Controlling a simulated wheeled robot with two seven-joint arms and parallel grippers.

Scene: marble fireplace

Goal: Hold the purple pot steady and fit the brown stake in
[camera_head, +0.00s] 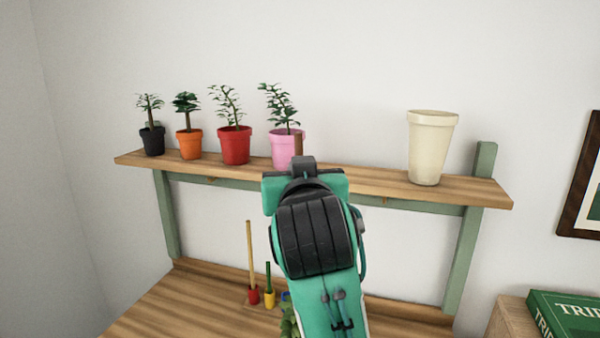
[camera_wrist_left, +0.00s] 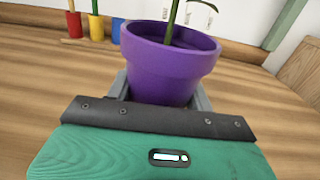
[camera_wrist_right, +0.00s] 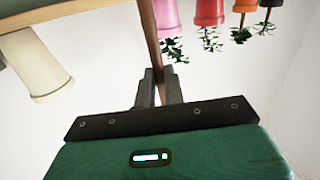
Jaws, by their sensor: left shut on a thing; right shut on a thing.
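The purple pot (camera_wrist_left: 168,72) fills the middle of the left wrist view, upright on the wooden table, with a green stem rising from it. My left gripper (camera_wrist_left: 161,90) is shut on the pot, one finger on each side. The head view does not show this gripper or the pot; some leaves (camera_head: 288,318) show beside my right arm there. My right gripper (camera_head: 300,166) is raised in front of the shelf, shut on the brown stake (camera_wrist_right: 150,38). The stake's end (camera_head: 298,144) shows above the gripper in the head view. Its other end is hidden there.
Red (camera_head: 254,295), yellow (camera_head: 269,299) and blue (camera_wrist_left: 117,30) holders stand at the table's back; a tan stick and a green stick stand in the first two. The shelf (camera_head: 385,180) carries several potted plants and a cream pot (camera_head: 431,148). Green books (camera_head: 570,315) lie at right.

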